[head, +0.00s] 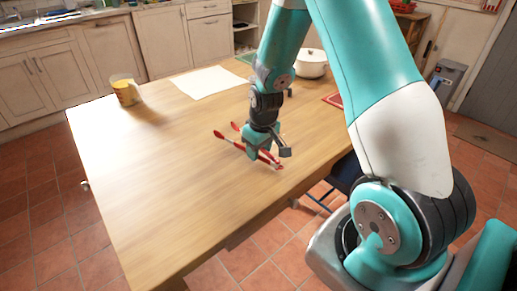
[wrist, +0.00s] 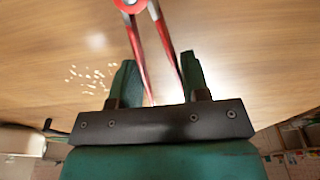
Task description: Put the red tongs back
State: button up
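In the wrist view, the two red arms of the tongs (wrist: 136,45) run down between the fingers of my gripper (wrist: 158,75). The round joint is at the top edge. I cannot tell how far the tongs are off the table.
The wooden table (head: 150,155) has much bare room on its left.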

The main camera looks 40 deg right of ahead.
jog(key=shift+f+b, duration=0.4)
jog(key=shift+f, duration=0.1)
jog(key=o, duration=0.5)
jog(key=shift+o, duration=0.2)
jog(key=o, duration=0.6)
jog(key=shift+c, duration=0.2)
notch_tip(320, 180, up, 17)
jog(key=s+p, duration=0.2)
jog(key=shift+s, duration=0.2)
jog(key=shift+d+r, duration=0.1)
